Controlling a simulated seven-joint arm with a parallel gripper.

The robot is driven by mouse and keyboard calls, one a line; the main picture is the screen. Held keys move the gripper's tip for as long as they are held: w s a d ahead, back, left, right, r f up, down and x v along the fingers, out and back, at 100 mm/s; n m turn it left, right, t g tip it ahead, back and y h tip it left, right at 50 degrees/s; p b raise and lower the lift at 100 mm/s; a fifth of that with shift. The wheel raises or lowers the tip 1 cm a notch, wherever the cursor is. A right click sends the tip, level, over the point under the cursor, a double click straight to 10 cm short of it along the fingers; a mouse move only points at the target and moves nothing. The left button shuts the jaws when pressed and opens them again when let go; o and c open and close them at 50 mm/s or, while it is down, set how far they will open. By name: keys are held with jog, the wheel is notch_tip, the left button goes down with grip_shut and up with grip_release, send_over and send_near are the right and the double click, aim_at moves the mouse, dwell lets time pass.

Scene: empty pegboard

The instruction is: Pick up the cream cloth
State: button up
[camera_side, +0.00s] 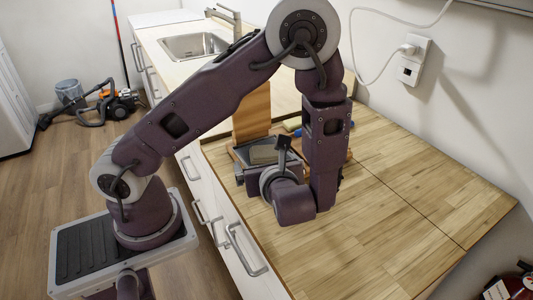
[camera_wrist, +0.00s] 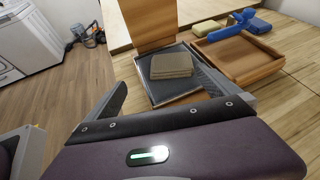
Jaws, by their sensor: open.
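A folded cloth (camera_wrist: 171,66), cream to beige-brown, lies flat on a dark grey tray (camera_wrist: 163,97) in the wrist view. It also shows in the side view (camera_side: 263,154), partly hidden by my arm. My gripper (camera_wrist: 162,90) is open and empty, with one finger at the left and one at the right of the wrist view. The cloth lies beyond the fingers, between their directions, and is not touched as far as I can see.
An upright wooden board (camera_wrist: 150,24) stands behind the grey tray. A wooden tray (camera_wrist: 240,73) sits at the right. The wooden counter (camera_side: 400,215) is clear at the right.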

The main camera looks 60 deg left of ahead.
aim_at(268, 155)
jog(key=shift+w+d+f+m+t, duration=0.2)
jog(key=shift+w+f+m+t, duration=0.3)
jog(key=shift+f+m, duration=0.2)
jog(key=shift+w+a+f, duration=0.15)
jog(key=shift+a+f, duration=0.05)
jog(key=x, duration=0.6)
jog(key=shift+w+a+r, duration=0.25)
jog(key=shift+w+r, duration=0.05)
jog(key=shift+w, duration=0.1)
jog(key=c, duration=1.4)
jog(key=shift+r, duration=0.15)
jog(key=shift+c, duration=0.2)
